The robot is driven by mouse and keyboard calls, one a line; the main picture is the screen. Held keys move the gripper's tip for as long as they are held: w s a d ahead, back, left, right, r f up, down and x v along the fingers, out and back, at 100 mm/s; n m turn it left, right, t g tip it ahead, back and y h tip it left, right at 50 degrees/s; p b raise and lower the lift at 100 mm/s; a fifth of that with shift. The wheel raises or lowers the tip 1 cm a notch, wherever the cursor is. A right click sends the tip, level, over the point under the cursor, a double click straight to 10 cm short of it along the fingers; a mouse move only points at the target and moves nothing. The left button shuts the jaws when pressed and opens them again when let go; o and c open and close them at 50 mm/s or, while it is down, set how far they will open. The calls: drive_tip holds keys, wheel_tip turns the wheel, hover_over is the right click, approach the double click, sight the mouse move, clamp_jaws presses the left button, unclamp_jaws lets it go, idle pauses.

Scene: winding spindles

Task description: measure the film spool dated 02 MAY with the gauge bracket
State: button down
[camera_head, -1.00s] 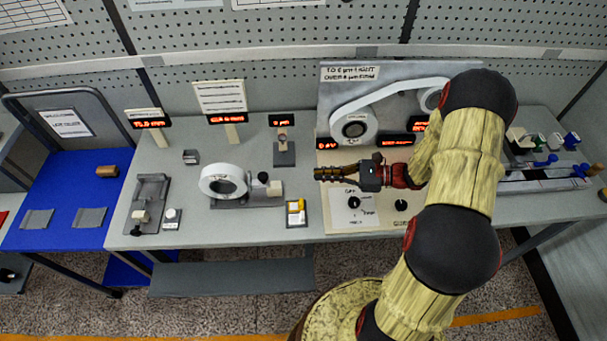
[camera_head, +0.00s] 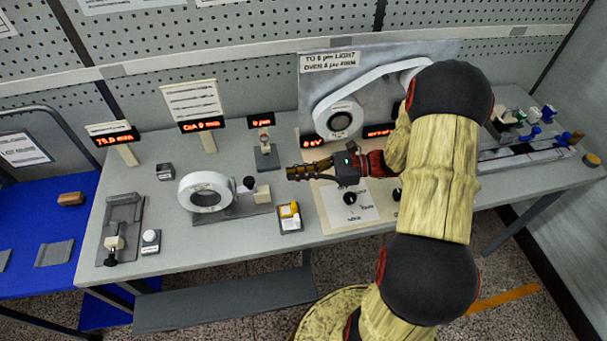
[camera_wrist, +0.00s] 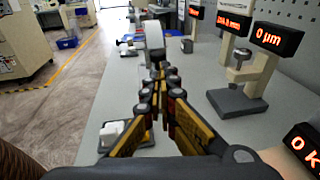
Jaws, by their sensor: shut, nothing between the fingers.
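A white ring-shaped spool (camera_head: 183,192) stands on a low grey fixture with a small black knob at the bench's middle left. It also shows beyond my fingertips in the wrist view (camera_wrist: 155,36). Another white roll (camera_head: 327,121) with a dark hub is on the upright grey film panel. I cannot read a date on either. A small grey gauge stand (camera_head: 266,158) sits below a display reading 0 µm; it also shows in the wrist view (camera_wrist: 250,100). I cannot tell which device is the gauge bracket. My gripper (camera_head: 290,173) is shut and empty above the bench, right of the ring; its fingers also show in the wrist view (camera_wrist: 160,75).
A grey clamp-like fixture (camera_head: 122,215) and a white-topped button (camera_head: 150,237) are at left. A blue table (camera_head: 60,222) stands further left. Small devices (camera_head: 530,125) fill the far right.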

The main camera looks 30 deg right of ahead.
drive_tip(key=b+x, duration=0.2)
drive_tip(key=x, duration=0.6)
drive_tip(key=shift+w+a, duration=0.15)
drive_tip(key=shift+a, duration=0.15)
drive_tip(key=shift+w+a+p, duration=0.2)
drive_tip(key=shift+a+p, duration=0.15)
drive_tip(key=shift+p, duration=0.05)
drive_tip(key=shift+w+a, duration=0.15)
drive_tip(key=shift+a, duration=0.1)
drive_tip(key=shift+f, duration=0.1)
drive_tip(key=shift+d, duration=0.1)
